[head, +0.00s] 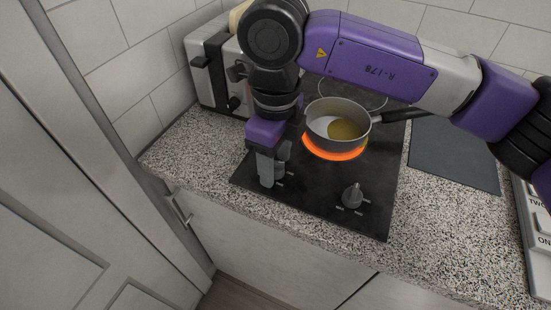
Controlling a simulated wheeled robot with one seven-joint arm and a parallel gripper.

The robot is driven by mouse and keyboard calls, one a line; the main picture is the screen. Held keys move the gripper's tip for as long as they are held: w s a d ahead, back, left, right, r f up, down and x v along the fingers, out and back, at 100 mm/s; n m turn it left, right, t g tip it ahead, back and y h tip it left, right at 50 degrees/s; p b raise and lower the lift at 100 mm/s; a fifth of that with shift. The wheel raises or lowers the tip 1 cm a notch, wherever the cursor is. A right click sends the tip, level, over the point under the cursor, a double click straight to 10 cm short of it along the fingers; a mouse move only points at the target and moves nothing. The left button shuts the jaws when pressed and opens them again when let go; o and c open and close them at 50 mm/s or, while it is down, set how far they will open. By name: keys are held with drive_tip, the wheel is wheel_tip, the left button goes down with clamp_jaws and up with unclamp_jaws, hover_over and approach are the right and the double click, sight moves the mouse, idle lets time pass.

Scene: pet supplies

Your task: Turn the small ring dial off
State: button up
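The black cooktop (315,198) is set in a speckled counter. A ring (335,151) glows orange under a grey pan (338,121) with yellowish liquid inside. A larger-looking unlit ring outline (384,98) lies behind it. One grey dial (352,194) stands at the front right of the cooktop, apart from my gripper. My gripper (272,168) points down at the cooktop's front left. Short white marks show beside its fingers, and a second dial there seems mostly hidden by them. I cannot tell whether the fingers touch it or how far apart they are.
A toaster-like appliance (211,67) stands at the back left, close to my arm. The pan's dark handle (402,115) points right. A dark grey board (452,154) lies right of the cooktop. A light-coloured box with lettering (537,222) is at the right edge. The front counter strip is clear.

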clamp_jaws()
drive_tip(key=shift+n+b, duration=1)
drive_tip(key=shift+n, duration=0.3)
drive_tip(key=n+b, duration=0.2)
drive_tip(key=n, duration=0.2)
drive_tip(key=shift+n, duration=0.3)
drive_tip(key=n, duration=0.3)
drive_tip(key=shift+b, duration=0.35)
drive_tip(key=shift+n, duration=1.8)
